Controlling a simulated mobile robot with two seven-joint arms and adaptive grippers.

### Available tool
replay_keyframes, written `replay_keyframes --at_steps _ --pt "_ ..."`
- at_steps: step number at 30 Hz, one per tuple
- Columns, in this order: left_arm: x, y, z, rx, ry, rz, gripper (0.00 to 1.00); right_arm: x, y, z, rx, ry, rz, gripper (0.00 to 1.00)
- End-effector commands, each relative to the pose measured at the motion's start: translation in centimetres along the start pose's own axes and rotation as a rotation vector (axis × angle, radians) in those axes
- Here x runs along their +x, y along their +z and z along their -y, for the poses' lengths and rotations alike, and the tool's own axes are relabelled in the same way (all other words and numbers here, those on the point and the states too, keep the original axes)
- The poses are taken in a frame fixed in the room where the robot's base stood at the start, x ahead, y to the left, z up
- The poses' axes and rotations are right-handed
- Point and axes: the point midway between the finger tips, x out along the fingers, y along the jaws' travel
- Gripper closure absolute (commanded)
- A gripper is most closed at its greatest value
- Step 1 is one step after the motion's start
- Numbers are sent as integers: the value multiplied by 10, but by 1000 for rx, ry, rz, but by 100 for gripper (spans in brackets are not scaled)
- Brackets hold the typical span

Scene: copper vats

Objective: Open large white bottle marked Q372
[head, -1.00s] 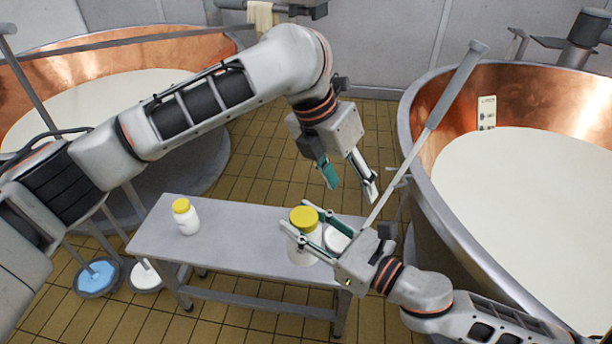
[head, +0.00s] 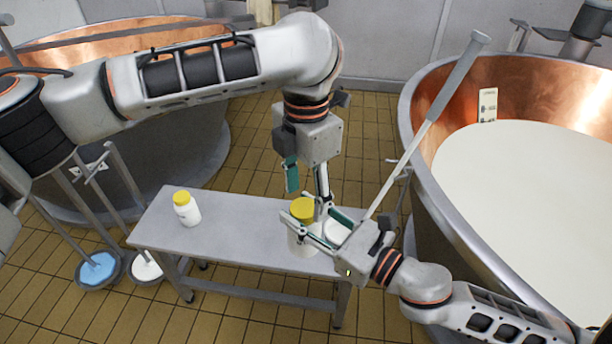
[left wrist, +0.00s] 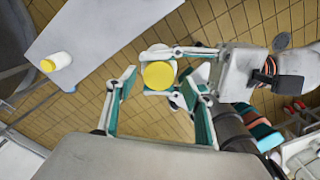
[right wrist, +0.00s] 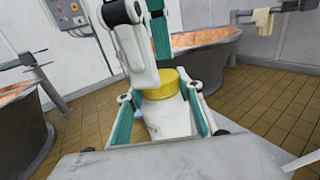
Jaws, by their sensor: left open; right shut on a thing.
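My left gripper (head: 306,186) points down, open and empty, just above the lid. In the left wrist view the yellow lid (left wrist: 158,75) lies beyond and between the open fingers. I cannot read a Q372 mark on the bottle.
A smaller white bottle with a yellow lid (head: 187,209) stands at the bench's left end. A white round thing (head: 337,230) is partly hidden behind my right gripper. Copper vats (head: 430,140) flank the bench. A long-handled tool (head: 430,120) leans by the right vat.

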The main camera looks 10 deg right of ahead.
Motion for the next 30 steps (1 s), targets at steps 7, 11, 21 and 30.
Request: replay_keyframes --at_steps 7,11,21,30 --pt "20 0 0 0 -1 1 48 0 2 0 -1 0 3 100" --pt "22 0 0 0 0 1 48 0 2 0 -1 0 3 100" --pt "22 0 0 0 0 1 89 0 2 0 -1 0 3 100" --pt "21 0 0 -175 1 1 88 0 2 1 -1 -1 3 100"
